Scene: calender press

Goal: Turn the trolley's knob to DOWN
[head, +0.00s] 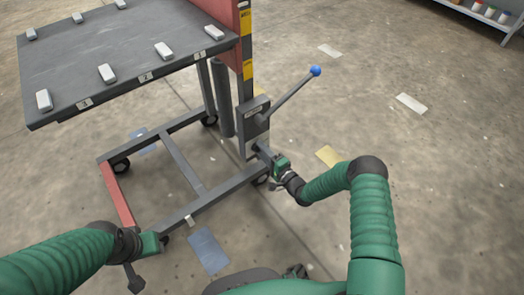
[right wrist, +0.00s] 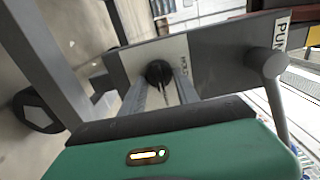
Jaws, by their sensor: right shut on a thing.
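The trolley (head: 185,170) stands at left with a dark tabletop and a red and grey column. Its black knob (right wrist: 158,73) sits on a pale label plate in the right wrist view, with letters like HOLD beside it. My right gripper (right wrist: 160,92) has its two fingers on either side of the knob, shut on it. In the head view my right gripper (head: 270,163) is low at the column's side and hides the knob. The knob's pointer and a DOWN mark cannot be made out. My left gripper (head: 150,250) is near the trolley's front; its jaws are unclear.
A pump lever (head: 292,92) with a blue ball end slants up right from the column, above my right gripper. It also shows in the right wrist view (right wrist: 268,75). Several pale blocks (head: 108,73) lie on the tabletop. The floor at right is mostly open.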

